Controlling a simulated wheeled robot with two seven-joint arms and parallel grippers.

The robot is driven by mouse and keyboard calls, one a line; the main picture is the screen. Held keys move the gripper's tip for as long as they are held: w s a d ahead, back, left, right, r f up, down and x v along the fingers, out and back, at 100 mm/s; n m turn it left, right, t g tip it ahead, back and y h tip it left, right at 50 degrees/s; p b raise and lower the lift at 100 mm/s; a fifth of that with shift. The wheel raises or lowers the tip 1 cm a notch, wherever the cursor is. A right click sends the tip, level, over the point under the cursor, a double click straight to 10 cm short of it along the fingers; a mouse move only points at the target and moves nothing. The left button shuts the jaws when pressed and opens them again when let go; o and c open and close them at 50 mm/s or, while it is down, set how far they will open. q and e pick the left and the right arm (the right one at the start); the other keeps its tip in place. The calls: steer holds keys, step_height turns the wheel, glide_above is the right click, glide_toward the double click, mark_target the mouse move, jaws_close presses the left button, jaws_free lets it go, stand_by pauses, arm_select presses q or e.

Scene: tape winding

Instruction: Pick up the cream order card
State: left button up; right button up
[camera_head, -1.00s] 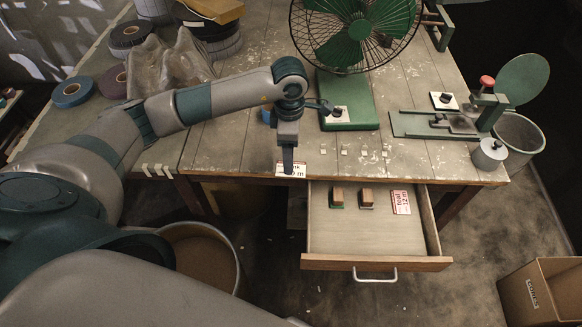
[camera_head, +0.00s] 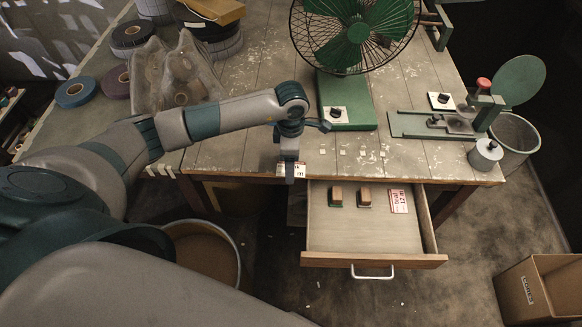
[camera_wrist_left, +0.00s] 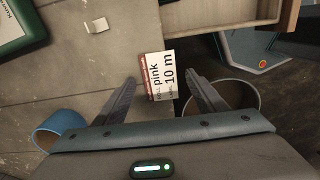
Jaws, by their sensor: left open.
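The cream order card (camera_head: 299,170) lies at the front edge of the table, partly hidden by my left gripper in the head view. In the left wrist view the card (camera_wrist_left: 162,77) shows a red strip and reads "pink" and "10 m". It appears to stick out past the table edge. My left gripper (camera_head: 289,180) is open and empty. In the left wrist view its fingertips (camera_wrist_left: 158,84) are on either side of the card's near part, with gaps on both sides. My right gripper is not in view.
An open drawer (camera_head: 330,230) sits below and right of the card. It holds two wooden-topped blocks (camera_head: 350,194) and a red-and-white card (camera_head: 398,201). A green fan (camera_head: 347,115) stands behind on the table. A round bin (camera_head: 205,255) is on the floor at left.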

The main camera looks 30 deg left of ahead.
mark_target(299, 176)
arm_select(q)
steer(key=shift+c, duration=0.4)
steer(key=c, duration=1)
steer(key=shift+c, duration=0.2)
steer(key=shift+r, duration=0.2)
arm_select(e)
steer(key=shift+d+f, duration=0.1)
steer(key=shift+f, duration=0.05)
